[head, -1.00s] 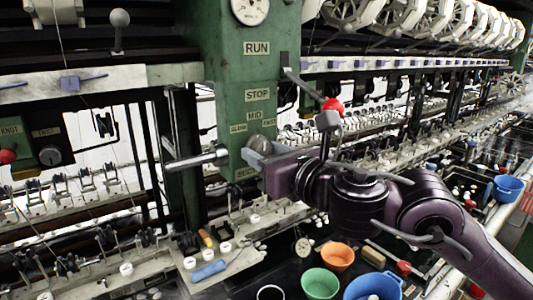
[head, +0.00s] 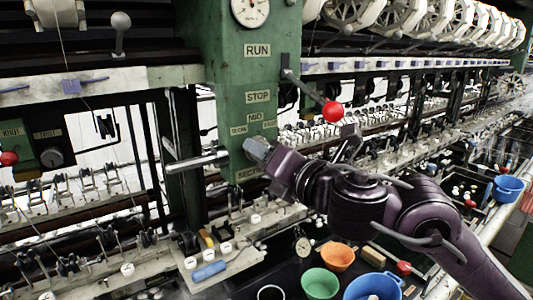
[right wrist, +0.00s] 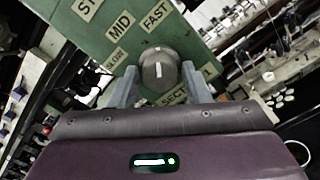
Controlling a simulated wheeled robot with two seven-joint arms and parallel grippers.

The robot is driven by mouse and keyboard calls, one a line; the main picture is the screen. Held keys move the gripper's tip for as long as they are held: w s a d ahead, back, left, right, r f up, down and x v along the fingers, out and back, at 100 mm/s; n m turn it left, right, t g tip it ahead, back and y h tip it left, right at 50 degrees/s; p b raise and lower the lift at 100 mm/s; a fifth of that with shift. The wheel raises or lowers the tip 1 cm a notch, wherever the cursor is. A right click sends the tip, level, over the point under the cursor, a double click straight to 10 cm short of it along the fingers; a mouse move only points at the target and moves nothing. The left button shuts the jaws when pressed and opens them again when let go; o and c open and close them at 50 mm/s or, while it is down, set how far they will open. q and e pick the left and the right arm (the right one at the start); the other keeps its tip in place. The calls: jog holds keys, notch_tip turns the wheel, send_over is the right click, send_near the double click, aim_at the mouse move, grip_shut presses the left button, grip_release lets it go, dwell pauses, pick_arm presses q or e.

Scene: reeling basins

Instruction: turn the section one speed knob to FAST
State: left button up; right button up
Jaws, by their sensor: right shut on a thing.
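The section one speed knob (right wrist: 160,68) is a round grey metal knob on the green panel, above a partly covered SECT 1 label. The right wrist view shows it between the two grey fingers of my right gripper (right wrist: 158,86), which is shut on it. The knob's white mark points up in that view, towards the FAST label (right wrist: 156,17). The MID label (right wrist: 121,25) and SLOW label (right wrist: 117,57) lie to the left. In the head view my right gripper (head: 256,150) is tilted at the panel and hides the knob. My left gripper is not in view.
A red-ended lever (head: 333,112) sticks out from the green post (head: 225,60), close above my right arm. A metal bar (head: 197,160) juts left of the gripper. Coloured basins, including a green one (head: 320,284) and an orange one (head: 337,257), stand below.

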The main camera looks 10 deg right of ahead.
jog(key=shift+m, duration=0.5)
jog(key=o, duration=0.8)
jog(key=v, duration=0.8)
jog(key=shift+b, duration=0.35)
